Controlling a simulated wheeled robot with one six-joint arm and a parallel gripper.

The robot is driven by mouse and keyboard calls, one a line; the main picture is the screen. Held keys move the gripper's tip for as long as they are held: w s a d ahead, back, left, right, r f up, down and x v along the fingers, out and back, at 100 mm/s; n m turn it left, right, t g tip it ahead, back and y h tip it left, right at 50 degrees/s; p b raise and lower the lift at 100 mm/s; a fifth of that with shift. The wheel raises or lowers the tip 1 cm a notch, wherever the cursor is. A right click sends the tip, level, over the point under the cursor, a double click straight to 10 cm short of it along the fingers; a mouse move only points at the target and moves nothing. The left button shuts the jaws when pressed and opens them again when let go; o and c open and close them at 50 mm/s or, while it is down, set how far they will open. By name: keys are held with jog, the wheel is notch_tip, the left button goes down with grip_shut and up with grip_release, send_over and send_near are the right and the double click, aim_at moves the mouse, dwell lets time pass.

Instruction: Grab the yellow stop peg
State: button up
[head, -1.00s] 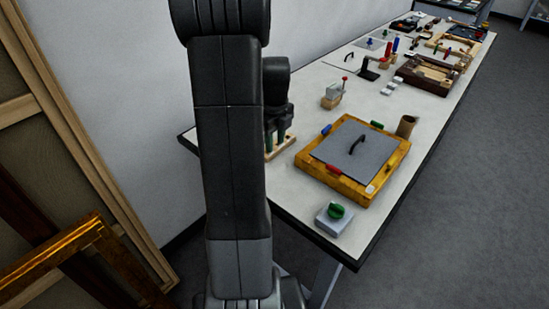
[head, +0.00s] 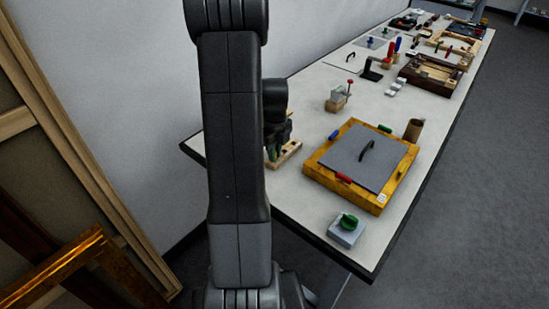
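I cannot make out a yellow stop peg in the head view. My gripper (head: 277,140) is partly hidden behind my own arm. It is over a small wooden block (head: 290,151) at the near left of the bench, with dark green shapes (head: 275,154) below it. I cannot tell whether its fingers are open or shut, or whether they touch anything. To the right is a gilt frame (head: 318,172) with a grey panel (head: 350,157) and black handle lying in it. A red peg (head: 344,178), a green peg (head: 385,129) and a blue peg (head: 333,136) sit around its edges.
A grey box with a green knob (head: 348,223) stands near the front bench edge. A brown cup (head: 413,130) and a wooden block with a red-topped tool (head: 338,100) stand beyond. More tools and frames fill the far bench. Picture frames (head: 75,265) lean at left.

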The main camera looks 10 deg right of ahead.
grip_shut()
